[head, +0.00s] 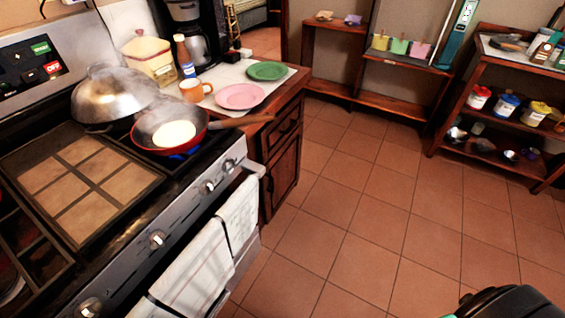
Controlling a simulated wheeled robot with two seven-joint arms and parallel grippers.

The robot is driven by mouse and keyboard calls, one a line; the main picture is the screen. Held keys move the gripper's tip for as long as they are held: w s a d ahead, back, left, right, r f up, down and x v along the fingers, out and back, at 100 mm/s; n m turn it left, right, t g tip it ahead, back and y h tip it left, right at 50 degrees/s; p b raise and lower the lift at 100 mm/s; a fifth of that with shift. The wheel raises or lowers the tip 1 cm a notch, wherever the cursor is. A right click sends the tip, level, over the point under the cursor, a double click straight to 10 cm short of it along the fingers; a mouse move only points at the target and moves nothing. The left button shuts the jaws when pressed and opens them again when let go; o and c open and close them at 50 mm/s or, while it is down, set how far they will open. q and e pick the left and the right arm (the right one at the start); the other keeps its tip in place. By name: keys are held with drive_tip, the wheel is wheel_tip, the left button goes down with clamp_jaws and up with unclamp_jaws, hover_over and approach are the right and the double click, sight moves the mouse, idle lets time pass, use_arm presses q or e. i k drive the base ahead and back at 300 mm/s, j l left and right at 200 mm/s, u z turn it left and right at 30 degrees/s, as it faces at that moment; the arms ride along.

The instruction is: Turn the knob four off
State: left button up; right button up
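The stove's front panel (188,222) carries a row of silver knobs. One knob (228,166) is at the far right end, with a second knob (207,187) close beside it. A third knob (157,239) is nearer the middle, and another knob (90,307) is at the bottom edge of the picture. No readable numbers show on them, so I cannot tell which is knob four. A blue flame (183,154) burns under a red frying pan (160,145) with a pale round food in it.
The pan's wooden handle (240,121) sticks out right over the stove edge. A counter with plates (240,96) adjoins. The tiled floor (370,220) is clear.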

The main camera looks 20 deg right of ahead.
sight(228, 164)
drive_tip(key=l+z, duration=0.1)
drive_tip(key=l, duration=0.4)
drive_tip(key=i+l+z, duration=0.15)
drive_tip(key=l, duration=0.3)
drive_tip(key=l+z, duration=0.1)
drive_tip(key=l, duration=0.4)
drive_tip(key=i, duration=0.05)
